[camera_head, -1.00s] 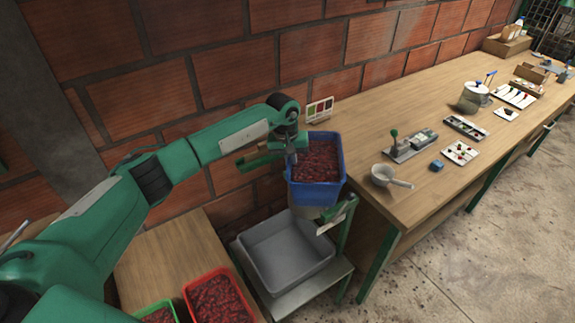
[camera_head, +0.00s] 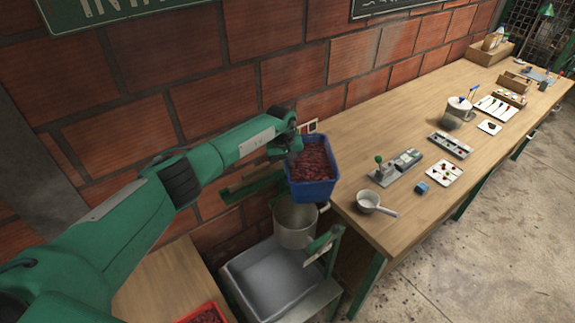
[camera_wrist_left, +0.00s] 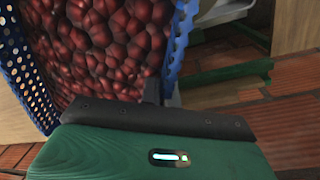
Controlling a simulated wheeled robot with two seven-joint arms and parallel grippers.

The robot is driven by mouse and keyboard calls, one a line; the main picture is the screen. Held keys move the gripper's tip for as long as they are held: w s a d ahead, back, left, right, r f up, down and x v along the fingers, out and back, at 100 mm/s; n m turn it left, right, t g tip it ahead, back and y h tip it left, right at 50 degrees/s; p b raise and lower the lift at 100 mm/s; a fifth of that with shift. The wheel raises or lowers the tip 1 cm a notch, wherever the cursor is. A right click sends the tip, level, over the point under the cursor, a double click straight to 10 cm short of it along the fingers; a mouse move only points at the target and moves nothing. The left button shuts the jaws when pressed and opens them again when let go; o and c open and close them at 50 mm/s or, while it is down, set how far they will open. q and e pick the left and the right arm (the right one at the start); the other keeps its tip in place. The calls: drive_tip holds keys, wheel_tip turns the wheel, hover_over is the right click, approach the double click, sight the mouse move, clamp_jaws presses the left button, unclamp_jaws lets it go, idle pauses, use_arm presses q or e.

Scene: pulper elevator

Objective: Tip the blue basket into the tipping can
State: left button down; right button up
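The blue basket (camera_head: 312,190), full of dark red cherries (camera_head: 314,160), hangs in the air in the head view. My left gripper (camera_head: 293,150) is at the basket's left side and appears shut on its rim; the fingertips are partly hidden. The basket looks close to upright. The metal tipping can (camera_head: 294,227) is below and slightly left of it, partly covered by the basket. In the left wrist view, the cherries (camera_wrist_left: 110,45) and perforated blue walls (camera_wrist_left: 180,40) fill the upper left beyond the dark finger. My right gripper is not seen.
A grey tub (camera_head: 265,283) sits below the can. A red crate of cherries (camera_head: 204,314) stands at the bottom edge. The brick wall is behind.

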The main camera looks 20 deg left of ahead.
use_arm(q)
drive_tip(key=shift+w+d+r+t+h+p, duration=0.15)
drive_tip(key=shift+r+t+p, duration=0.3)
drive_tip(key=shift+p, duration=0.6)
drive_tip(key=shift+w+r+t+h+p, duration=0.1)
drive_tip(key=shift+r+t+h+p, duration=0.25)
drive_tip(key=shift+p, duration=0.65)
drive_tip(key=r+t+p, duration=0.1)
drive_tip(key=t+p, duration=0.1)
drive_tip(key=p, duration=0.1)
drive_tip(key=shift+w+r+h+p, duration=0.15)
drive_tip(key=shift+r+h+p, duration=0.05)
drive_tip(key=shift+h+p, duration=0.2)
drive_tip(key=shift+f+t+b, duration=0.15)
drive_tip(key=shift+t+b, duration=0.35)
drive_tip(key=shift+b, duration=0.05)
drive_tip(key=shift+t+h+b, duration=0.3)
drive_tip(key=shift+t+b, duration=0.1)
drive_tip(key=shift+b, duration=0.05)
drive_tip(key=shift+r, duration=0.25)
drive_tip(key=shift+d+r+t, duration=0.1)
drive_tip(key=shift+r+t, duration=0.05)
drive_tip(key=shift+t, duration=0.15)
drive_tip(key=shift+f+t+h+b, duration=0.2)
drive_tip(key=shift+t+h+b, duration=0.15)
drive_tip(key=shift+b, duration=0.5)
drive_tip(key=shift+r+t+h+b, duration=0.2)
drive_tip(key=shift+t+h+b, duration=0.15)
drive_tip(key=shift+t+b, duration=0.45)
